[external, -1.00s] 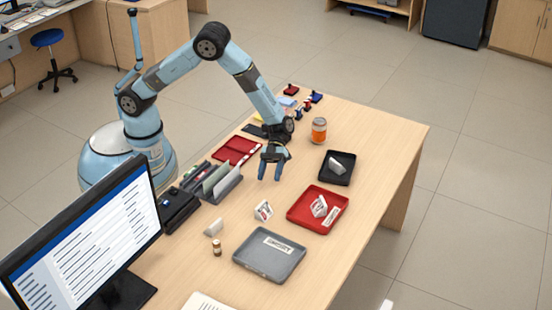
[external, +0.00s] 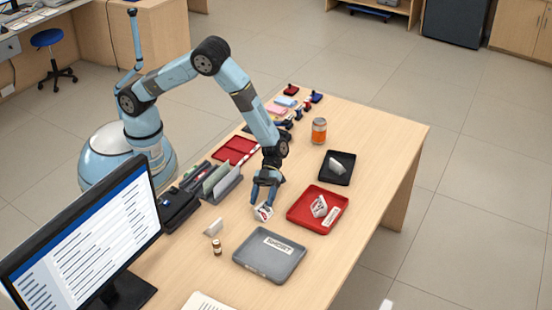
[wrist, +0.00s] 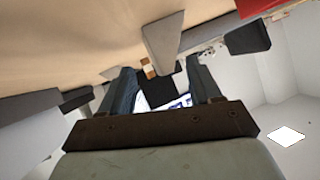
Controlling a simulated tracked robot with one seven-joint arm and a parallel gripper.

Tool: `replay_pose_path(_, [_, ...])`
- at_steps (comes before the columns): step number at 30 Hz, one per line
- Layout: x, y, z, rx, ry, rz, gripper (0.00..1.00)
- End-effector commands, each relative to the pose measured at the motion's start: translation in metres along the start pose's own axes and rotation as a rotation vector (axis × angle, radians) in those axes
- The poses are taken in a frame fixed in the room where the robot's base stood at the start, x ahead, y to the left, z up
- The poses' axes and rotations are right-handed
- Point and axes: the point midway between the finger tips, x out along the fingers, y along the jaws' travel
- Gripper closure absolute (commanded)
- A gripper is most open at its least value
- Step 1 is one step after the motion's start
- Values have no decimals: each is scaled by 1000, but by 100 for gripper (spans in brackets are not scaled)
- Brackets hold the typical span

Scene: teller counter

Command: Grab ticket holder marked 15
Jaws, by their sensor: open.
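A white tent-shaped ticket holder with a red mark (external: 264,213) stands on the counter. Its number is too small to read. My gripper (external: 265,203) is directly above it, pointing down and open, with its fingertips close around its top; I cannot tell if they touch it. Another white ticket holder (external: 319,206) is in the red tray (external: 301,221), one (external: 336,167) is in the black tray (external: 347,180), and a plain-looking one (external: 213,228) stands to the left. In the wrist view a pale grey wedge (wrist: 163,40) shows ahead of the open fingers.
A grey labelled tray (external: 262,265) lies in front. A file rack (external: 222,186) is left of my gripper. An orange jar (external: 319,130) and several stamps are farther back. The counter's right side is clear.

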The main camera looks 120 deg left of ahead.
Motion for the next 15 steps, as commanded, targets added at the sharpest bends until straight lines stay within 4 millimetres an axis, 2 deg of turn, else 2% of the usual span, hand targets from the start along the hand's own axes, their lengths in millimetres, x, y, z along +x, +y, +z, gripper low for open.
replay_pose_path(6, [31, 0, -3, 1, 1, 3, 37])
replay_pose_path(15, [36, 0, -3, 1, 0, 0, 37])
